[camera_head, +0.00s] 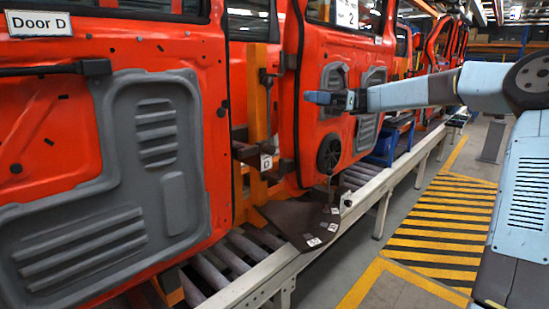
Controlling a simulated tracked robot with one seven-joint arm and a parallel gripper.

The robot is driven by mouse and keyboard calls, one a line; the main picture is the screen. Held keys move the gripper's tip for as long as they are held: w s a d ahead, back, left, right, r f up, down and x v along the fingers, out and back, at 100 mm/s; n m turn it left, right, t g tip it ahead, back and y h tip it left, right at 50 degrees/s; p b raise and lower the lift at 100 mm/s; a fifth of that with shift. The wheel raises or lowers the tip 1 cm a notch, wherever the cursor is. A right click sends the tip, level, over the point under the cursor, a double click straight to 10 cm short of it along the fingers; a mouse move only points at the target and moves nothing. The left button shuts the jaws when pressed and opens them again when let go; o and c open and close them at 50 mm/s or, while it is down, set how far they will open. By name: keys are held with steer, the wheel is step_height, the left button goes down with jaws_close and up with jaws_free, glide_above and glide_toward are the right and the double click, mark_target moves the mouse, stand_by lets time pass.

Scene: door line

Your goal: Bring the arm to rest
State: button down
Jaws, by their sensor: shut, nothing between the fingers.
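My arm reaches in from the right edge, its pale blue and grey links stretched roughly level to the left. My gripper (316,98) is at its far end, small in the picture, shut and empty. It shows in front of an orange-red door (300,120) with grey panels and a round dark speaker; I cannot tell how far apart they are.
The doors stand along a roller conveyor (225,262) with a pale side rail (300,262). A dark flat piece (295,218) with small white tags lies by the rollers. Yellow and black floor stripes (440,232) mark the aisle at right. A blue bin (385,145) sits farther along.

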steer(key=s+a+f+n+t+h, duration=0.1)
steer(key=s+a+f+t+h, duration=0.3)
steer(key=f, duration=0.4)
steer(key=s+a+f+n+t+h, duration=0.1)
steer(key=s+a+f+t+h, duration=0.1)
steer(key=s+a+f+h, duration=0.35)
steer(key=s+d+f+n+t+h, duration=0.2)
steer(key=s+d+n+t+h, duration=0.4)
steer(key=s+d, duration=1.3)
steer(key=d+n+t, duration=0.3)
steer(key=d+t, duration=0.1)
steer(key=shift+s+t+h, duration=0.25)
steer(key=shift+t+h, duration=0.05)
steer(key=shift+h, duration=0.05)
steer(key=shift+a+f, duration=0.1)
